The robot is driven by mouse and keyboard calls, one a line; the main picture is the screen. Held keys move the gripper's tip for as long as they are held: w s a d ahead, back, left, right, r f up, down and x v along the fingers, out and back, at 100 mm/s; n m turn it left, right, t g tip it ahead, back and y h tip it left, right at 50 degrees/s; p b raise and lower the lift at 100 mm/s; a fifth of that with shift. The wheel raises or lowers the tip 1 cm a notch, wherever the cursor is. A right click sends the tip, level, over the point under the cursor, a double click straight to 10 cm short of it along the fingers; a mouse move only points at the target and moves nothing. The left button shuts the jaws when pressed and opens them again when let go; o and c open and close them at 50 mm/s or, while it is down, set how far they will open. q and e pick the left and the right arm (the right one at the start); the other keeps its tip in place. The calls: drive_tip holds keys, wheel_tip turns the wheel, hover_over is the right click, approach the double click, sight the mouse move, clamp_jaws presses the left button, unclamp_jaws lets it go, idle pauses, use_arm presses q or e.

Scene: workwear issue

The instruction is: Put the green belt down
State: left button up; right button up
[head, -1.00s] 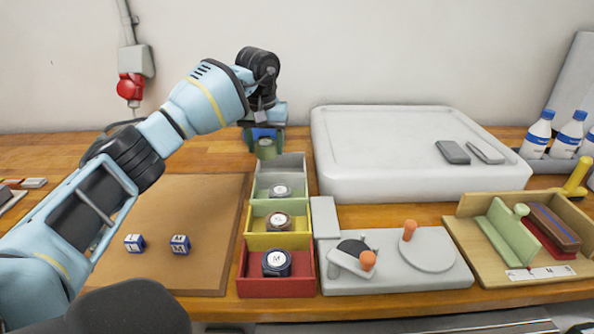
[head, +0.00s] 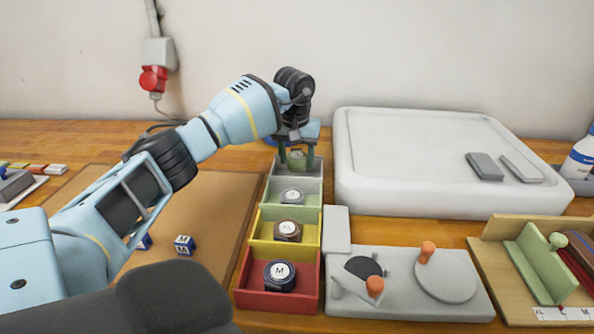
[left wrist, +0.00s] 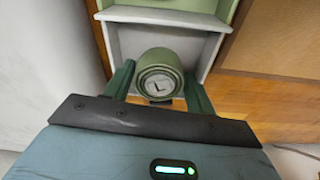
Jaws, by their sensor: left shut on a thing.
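The green belt (head: 296,159) is a rolled coil with an L on its end. My left gripper (head: 297,164) is shut on it, one finger on each side. In the left wrist view the belt (left wrist: 159,75) sits between the two green fingers, in front of the grey compartment (left wrist: 157,41), overlapping its near edge. In the head view it is at the back end of the row of bins, at the grey bin (head: 314,168). I cannot tell whether the belt touches the bin. My right gripper is out of view.
Rolled belts lie in the pale green (head: 317,198), yellow (head: 317,232) and red (head: 312,300) bins. A white tray (head: 420,150) stands close on the right, a grey fixture (head: 405,290) in front of it. A brown mat (head: 215,215) with blue cubes (head: 184,245) lies left.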

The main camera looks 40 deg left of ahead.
sight(297, 170)
use_arm(q)
drive_tip(key=shift+f, duration=2)
drive_tip(key=shift+f, duration=0.15)
drive_tip(key=o, duration=1)
drive_tip(key=shift+o, duration=0.2)
drive_tip(key=r, duration=0.4)
drive_tip(key=s+r, duration=0.1)
drive_tip(key=r, duration=0.7)
drive_tip(key=shift+s+d+r, duration=0.1)
drive_tip(key=shift+s+d, duration=0.05)
drive_tip(key=shift+d, duration=0.25)
